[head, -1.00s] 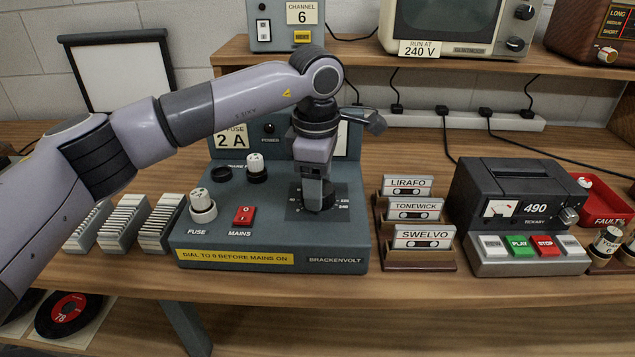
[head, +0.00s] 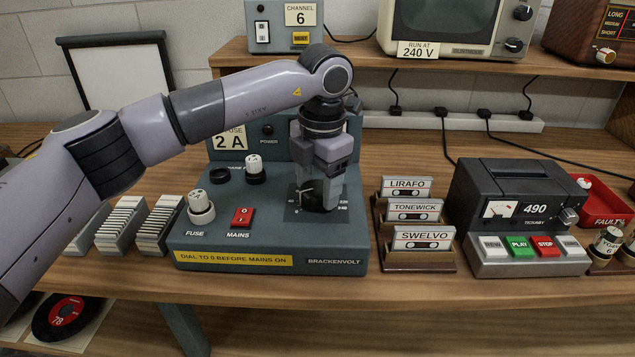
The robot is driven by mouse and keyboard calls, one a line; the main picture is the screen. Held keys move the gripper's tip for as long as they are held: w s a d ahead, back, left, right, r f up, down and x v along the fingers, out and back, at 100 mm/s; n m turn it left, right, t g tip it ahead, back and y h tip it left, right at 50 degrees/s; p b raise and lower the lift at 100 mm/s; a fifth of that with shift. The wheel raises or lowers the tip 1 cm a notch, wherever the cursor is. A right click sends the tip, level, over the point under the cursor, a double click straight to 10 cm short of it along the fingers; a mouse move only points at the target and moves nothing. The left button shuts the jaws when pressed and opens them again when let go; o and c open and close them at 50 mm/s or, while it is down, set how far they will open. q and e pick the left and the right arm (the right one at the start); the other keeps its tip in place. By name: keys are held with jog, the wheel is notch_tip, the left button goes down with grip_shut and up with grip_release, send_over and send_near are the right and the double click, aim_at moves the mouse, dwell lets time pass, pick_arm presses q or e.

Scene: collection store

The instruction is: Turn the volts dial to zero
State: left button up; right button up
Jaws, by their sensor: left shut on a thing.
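The volts dial (head: 304,194) sits on the right part of the grey-blue Brackenvolt unit (head: 275,240), on a dark scale plate. My left gripper (head: 318,200) comes down over it from above and is shut on it, hiding most of the knob. A few scale marks show to the right of the fingers; the pointer's reading cannot be told. A yellow label on the unit's front reads "DIAL TO 0 BEFORE MAINS ON" (head: 234,258). My right gripper is not in view.
On the unit, the red mains switch (head: 242,216), the fuse holder (head: 200,207) and a white-capped part (head: 255,170) stand left of the dial. Cassettes (head: 422,238) in racks stand close on the right, then a tape recorder (head: 520,210). A shelf (head: 370,58) runs behind.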

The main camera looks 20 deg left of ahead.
aim_at(320, 190)
pick_arm(q)
jog(key=shift+n, duration=1.3)
jog(key=o, duration=1.1)
jog(key=shift+c, duration=0.2)
jog(key=shift+r, duration=0.1)
jog(key=r, duration=0.5)
jog(key=shift+d+r, duration=0.25)
jog(key=shift+r, duration=0.8)
jog(key=shift+s+f, duration=0.1)
jog(key=shift+s, duration=0.05)
